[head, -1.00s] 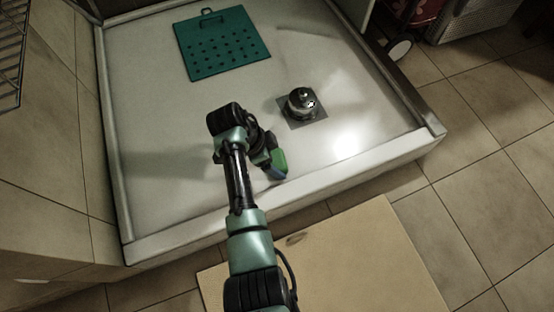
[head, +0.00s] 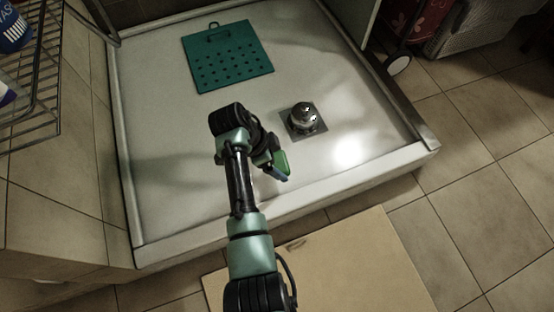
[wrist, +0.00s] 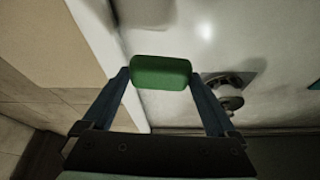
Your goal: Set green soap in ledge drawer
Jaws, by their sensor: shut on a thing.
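The green soap (wrist: 161,73) is a rounded green bar between the two blue fingers of my gripper (wrist: 160,80) in the wrist view. The fingers press on its two ends. In the head view the soap (head: 281,161) shows as a small green patch at the end of my arm, over the front part of the white shower basin (head: 180,190). My gripper (head: 282,174) is partly hidden by my arm there. I see no ledge drawer that I can make out in either view.
A teal perforated mat (head: 228,58) lies at the back of the basin. A metal drain fitting (head: 302,119) stands right of my gripper. A wire rack (head: 45,75) with bottles is at the left. A beige board (head: 335,265) lies on the tiled floor in front.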

